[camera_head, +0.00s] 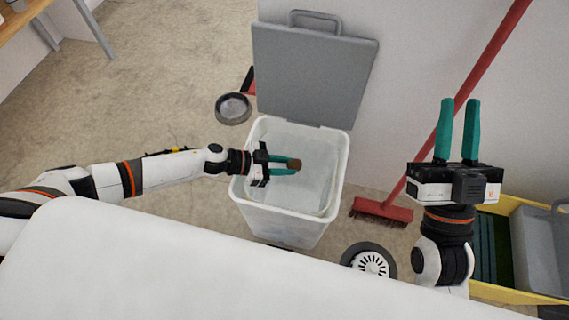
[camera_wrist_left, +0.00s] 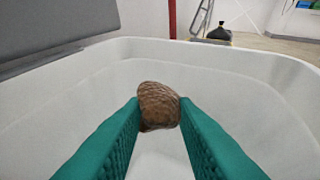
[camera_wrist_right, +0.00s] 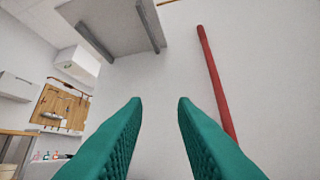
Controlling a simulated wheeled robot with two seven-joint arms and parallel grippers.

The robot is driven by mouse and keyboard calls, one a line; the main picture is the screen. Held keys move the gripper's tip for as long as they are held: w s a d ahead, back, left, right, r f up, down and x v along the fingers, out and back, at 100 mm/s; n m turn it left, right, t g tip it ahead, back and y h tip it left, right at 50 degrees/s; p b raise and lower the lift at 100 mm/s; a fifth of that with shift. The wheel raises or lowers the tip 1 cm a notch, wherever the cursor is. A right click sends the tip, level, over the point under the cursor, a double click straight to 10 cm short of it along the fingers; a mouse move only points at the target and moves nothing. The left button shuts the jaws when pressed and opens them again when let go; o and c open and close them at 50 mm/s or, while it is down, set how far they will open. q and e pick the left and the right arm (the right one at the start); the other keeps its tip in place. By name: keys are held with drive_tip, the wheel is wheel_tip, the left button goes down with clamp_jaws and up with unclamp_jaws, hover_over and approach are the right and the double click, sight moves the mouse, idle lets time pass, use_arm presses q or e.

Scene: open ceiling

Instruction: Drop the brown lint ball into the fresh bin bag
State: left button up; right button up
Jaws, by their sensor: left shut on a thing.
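The brown lint ball (camera_wrist_left: 158,106) is pinched between the green fingertips of my left gripper (camera_wrist_left: 159,112) in the left wrist view. In the head view the ball (camera_head: 294,163) shows at the tips of my left gripper (camera_head: 284,165), over the opening of the white bin. The bin (camera_head: 253,143) stands open, lined with a pale bag (camera_head: 318,165), with its grey lid (camera_head: 315,70) raised behind. The bin's rim (camera_wrist_left: 270,62) surrounds the ball in the left wrist view. My right gripper (camera_head: 457,130) is open and empty, pointing up, to the right of the bin.
A red broom (camera_head: 382,211) leans on the wall right of the bin. A round grey bowl (camera_head: 233,108) lies on the floor behind left. A round drain-like item (camera_head: 370,262) is at the front right. A yellow crate (camera_head: 507,292) stands at the far right.

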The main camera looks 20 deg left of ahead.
use_arm(q)
drive_tip(key=o, duration=1)
drive_tip(key=p+v, duration=0.3)
drive_tip(key=v, duration=0.8)
drive_tip(key=shift+s+a+r, duration=0.15)
drive_tip(key=shift+a+r, duration=0.1)
drive_tip(key=shift+a, duration=0.2)
use_arm(e)
drive_tip(key=w+f+g+h, duration=0.2)
drive_tip(key=w+f+g, duration=0.1)
drive_tip(key=f+g, duration=0.5)
drive_tip(key=shift+d+f+h, duration=0.4)
drive_tip(key=shift+f, duration=0.8)
use_arm(q)
drive_tip(key=shift+d, duration=0.1)
use_arm(e)
drive_tip(key=shift+w, duration=0.1)
